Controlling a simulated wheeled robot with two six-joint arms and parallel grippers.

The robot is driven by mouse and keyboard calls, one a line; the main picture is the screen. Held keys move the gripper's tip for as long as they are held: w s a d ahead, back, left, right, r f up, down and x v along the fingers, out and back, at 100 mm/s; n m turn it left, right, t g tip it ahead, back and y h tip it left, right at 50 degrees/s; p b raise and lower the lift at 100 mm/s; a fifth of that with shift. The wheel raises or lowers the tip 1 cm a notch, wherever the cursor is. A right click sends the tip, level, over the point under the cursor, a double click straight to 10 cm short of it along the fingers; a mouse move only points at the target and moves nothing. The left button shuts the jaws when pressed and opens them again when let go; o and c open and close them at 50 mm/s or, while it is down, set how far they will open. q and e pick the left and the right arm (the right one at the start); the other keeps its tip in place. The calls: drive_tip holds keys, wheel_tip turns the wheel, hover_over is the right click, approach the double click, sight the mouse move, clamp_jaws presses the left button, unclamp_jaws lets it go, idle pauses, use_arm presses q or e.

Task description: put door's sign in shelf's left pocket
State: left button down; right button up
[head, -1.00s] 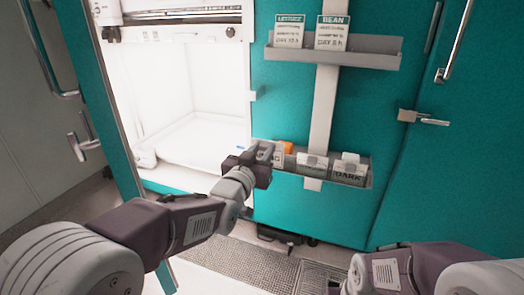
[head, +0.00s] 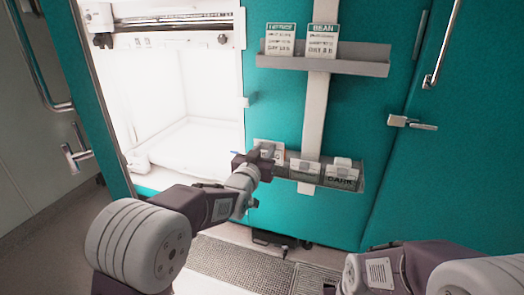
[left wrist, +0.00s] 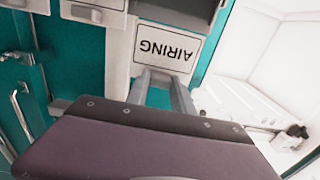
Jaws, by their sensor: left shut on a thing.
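The sign (head: 268,149) is a white card; the left wrist view shows it upside down, reading AIRING (left wrist: 165,48). My left gripper (head: 264,160) is shut on its edge, with both fingers (left wrist: 165,85) on the card. The sign is at the left end of the lower grey shelf (head: 355,178) on the teal door, by the left pocket. The gripper and the card hide most of that pocket, and I cannot tell whether the card is inside it. My right gripper is out of view; only part of my right arm shows.
A card (head: 304,168) and a DARK card (head: 342,171) occupy the shelf's other pockets. An upper shelf (head: 322,65) holds LETTUCE (head: 281,40) and BEAN (head: 322,41) cards. The bright chamber (head: 185,110) is open at left. A door handle (head: 411,122) sticks out at right.

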use_arm(q)
drive_tip(key=shift+f+p+x, duration=0.15)
drive_tip(key=shift+x, duration=0.55)
drive_tip(key=shift+f+p+x, duration=0.1)
drive_tip(key=shift+p+x, duration=0.05)
drive_tip(key=shift+x, duration=0.55)
drive_tip(key=shift+f+b, duration=0.25)
drive_tip(key=shift+b, duration=0.15)
idle(0.4)
drive_tip(key=shift+f+b, duration=0.45)
drive_tip(key=shift+f, duration=0.05)
drive_tip(key=shift+f, duration=0.1)
drive_tip(key=shift+f+b, duration=0.35)
drive_tip(key=shift+b, duration=0.1)
drive_tip(key=shift+f, duration=0.1)
drive_tip(key=shift+f+b, duration=0.5)
